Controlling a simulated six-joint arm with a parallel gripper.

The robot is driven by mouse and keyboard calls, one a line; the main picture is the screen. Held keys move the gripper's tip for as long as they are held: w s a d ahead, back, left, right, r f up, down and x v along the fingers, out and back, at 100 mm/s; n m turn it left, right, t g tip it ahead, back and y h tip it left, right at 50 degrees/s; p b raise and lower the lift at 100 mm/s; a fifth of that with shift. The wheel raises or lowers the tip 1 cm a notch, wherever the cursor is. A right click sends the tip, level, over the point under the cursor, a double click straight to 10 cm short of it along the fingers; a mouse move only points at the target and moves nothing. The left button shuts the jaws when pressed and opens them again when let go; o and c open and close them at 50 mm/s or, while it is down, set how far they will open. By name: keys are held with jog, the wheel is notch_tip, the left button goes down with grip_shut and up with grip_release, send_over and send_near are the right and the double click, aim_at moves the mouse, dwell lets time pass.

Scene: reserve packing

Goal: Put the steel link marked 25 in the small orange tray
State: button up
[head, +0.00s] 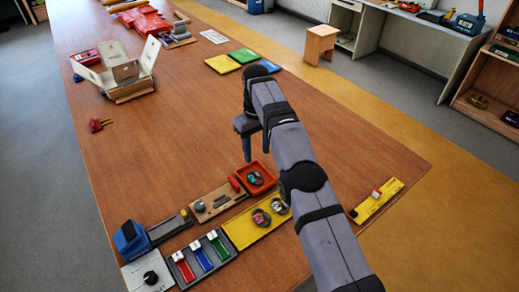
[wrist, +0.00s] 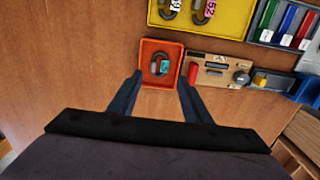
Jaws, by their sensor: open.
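The small orange tray (head: 270,187) lies on the table, and in the wrist view (wrist: 145,82) it is just beyond my fingertips. A steel link with a teal tag (wrist: 163,66) lies inside it; I cannot read its number surely. Two more links lie in the yellow tray: one with a pink tag (wrist: 204,10) that seems to read 52, and one with a white tag (wrist: 171,8), its number unclear. My gripper (wrist: 160,98) is open and empty, fingers apart, above the table on the near side of the orange tray. In the head view my gripper (head: 257,156) is behind the orange tray.
The yellow tray (head: 239,238) adjoins the orange tray. A wooden board with small parts (head: 217,201), a grey rack with red, blue and green strips (head: 203,260) and a blue device (head: 131,241) stand left. A yellow strip (head: 376,202) lies right. The table's middle is largely clear.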

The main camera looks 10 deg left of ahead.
jog(key=s+d+r+m, duration=0.2)
jog(key=s+d, duration=0.1)
jog(key=d, duration=0.5)
jog(key=s+d+r+m, duration=0.1)
jog(key=s+d+m, duration=0.1)
jog(key=s+d, duration=0.35)
jog(key=s+d+f+m, duration=0.2)
jog(key=s+d, duration=0.4)
jog(key=s, duration=0.5)
jog(key=s+d+f+m, duration=0.2)
jog(key=s+d, duration=0.4)
jog(key=s, duration=0.5)
jog(key=shift+s+f+m, duration=0.4)
jog(key=shift+f, duration=0.5)
jog(key=shift+d, duration=0.1)
